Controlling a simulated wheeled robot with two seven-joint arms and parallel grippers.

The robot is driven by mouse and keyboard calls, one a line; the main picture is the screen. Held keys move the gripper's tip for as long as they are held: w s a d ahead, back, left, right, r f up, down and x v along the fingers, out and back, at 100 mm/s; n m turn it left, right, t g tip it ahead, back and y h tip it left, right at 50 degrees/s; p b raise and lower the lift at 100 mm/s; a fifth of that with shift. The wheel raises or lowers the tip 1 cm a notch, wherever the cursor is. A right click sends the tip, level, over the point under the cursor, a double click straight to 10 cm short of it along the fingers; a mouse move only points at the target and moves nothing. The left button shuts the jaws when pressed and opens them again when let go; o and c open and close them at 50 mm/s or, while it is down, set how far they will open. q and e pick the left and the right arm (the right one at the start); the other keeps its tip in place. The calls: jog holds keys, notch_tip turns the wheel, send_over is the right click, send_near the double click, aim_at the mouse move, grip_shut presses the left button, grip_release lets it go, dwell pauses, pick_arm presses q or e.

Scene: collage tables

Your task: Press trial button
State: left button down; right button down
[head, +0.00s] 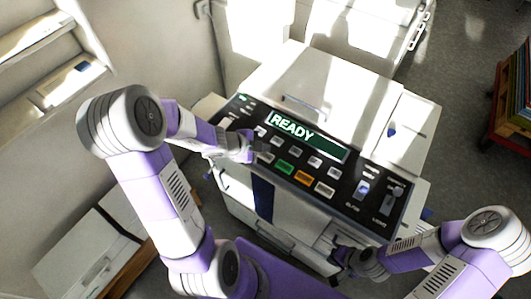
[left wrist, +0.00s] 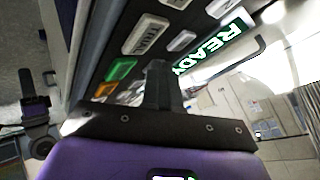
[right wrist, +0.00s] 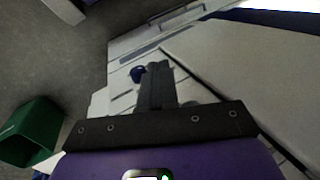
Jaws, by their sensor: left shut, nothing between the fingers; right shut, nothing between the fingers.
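The trial button, a pale key with dark lettering (left wrist: 147,33), sits on the dark control panel beside the green button, seen in the left wrist view. The panel (head: 235,122) also shows in the head view, with a lit READY display. My left gripper (head: 252,150) is shut and empty, over the left part of the panel near the green button (head: 284,167). Its closed fingers (left wrist: 160,72) hide some keys; whether they touch the panel I cannot tell. My right gripper (head: 337,252) is shut and empty, low by the machine's front; its fingers show in the right wrist view (right wrist: 157,75).
The white machine (head: 300,75) carries the panel on its sloped front. An orange button (head: 303,178) and several pale keys lie right of the green one. A red rack (head: 510,125) stands at the far right. A green bin (right wrist: 32,130) is on the floor.

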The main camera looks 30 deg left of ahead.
aim_at(263, 157)
pick_arm(q)
notch_tip(263, 157, up, 4)
jog(key=p, duration=0.3)
jog(key=shift+r+p, duration=0.1)
jog(key=shift+p, duration=0.25)
dwell(0.5)
